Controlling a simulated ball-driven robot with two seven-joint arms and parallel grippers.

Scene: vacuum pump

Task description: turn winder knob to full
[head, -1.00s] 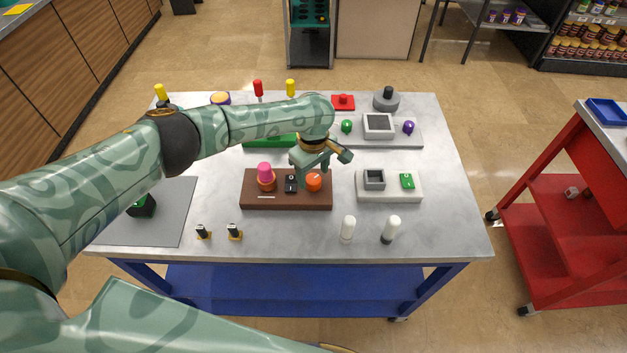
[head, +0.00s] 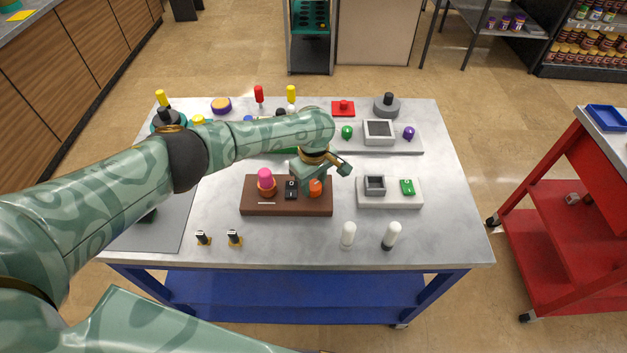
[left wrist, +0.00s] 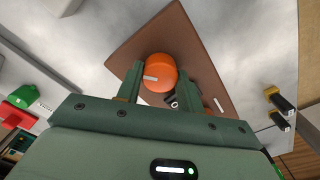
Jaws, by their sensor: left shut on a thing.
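An orange round knob with a white pointer mark (head: 315,188) sits at the right end of a brown base (head: 289,208); I take it as the winder knob. In the left wrist view the orange knob (left wrist: 160,67) shows between the two green fingers, its white mark toward the left finger. My left gripper (head: 315,178) comes down over the knob from above and is shut on it. It also shows in the left wrist view (left wrist: 159,84). The gripper hides part of the knob in the head view. My right gripper is not in view.
Beside the knob on the base are a black switch (head: 291,188) and a pink-topped knob (head: 266,180). A white block with a green switch (head: 407,187) is to the right. White pegs (head: 348,233) stand in front. The front middle of the table (head: 290,246) is clear.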

